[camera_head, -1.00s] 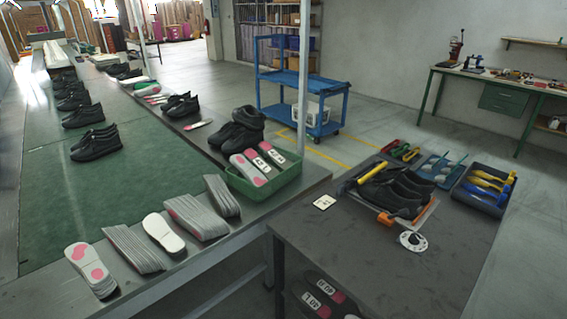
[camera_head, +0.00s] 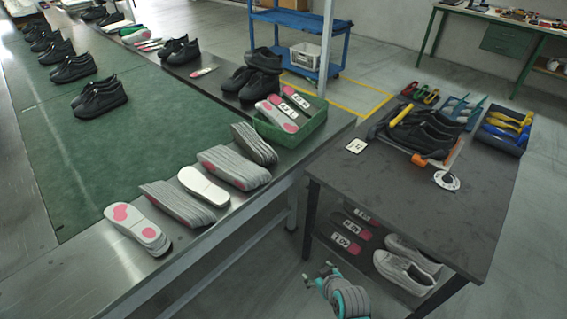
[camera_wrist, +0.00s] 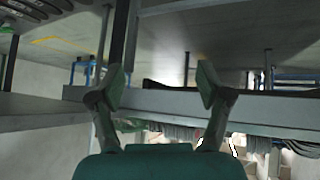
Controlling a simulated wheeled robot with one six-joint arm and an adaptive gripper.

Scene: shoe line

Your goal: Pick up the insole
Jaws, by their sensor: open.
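Insoles lie along the near metal edge of the line in the head view. At the left is a stack of pale insoles with pink patches (camera_head: 138,228). Beside it are a grey stack (camera_head: 178,204), a white insole (camera_head: 204,186), a grey stack with pink ends (camera_head: 234,167) and another grey stack (camera_head: 254,144). More pink-and-white insoles (camera_head: 277,117) lie in a green bin (camera_head: 291,131). My gripper (camera_head: 318,274) is low at the bottom, apart from all of these. In the wrist view its two fingers (camera_wrist: 162,82) are spread with nothing between them.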

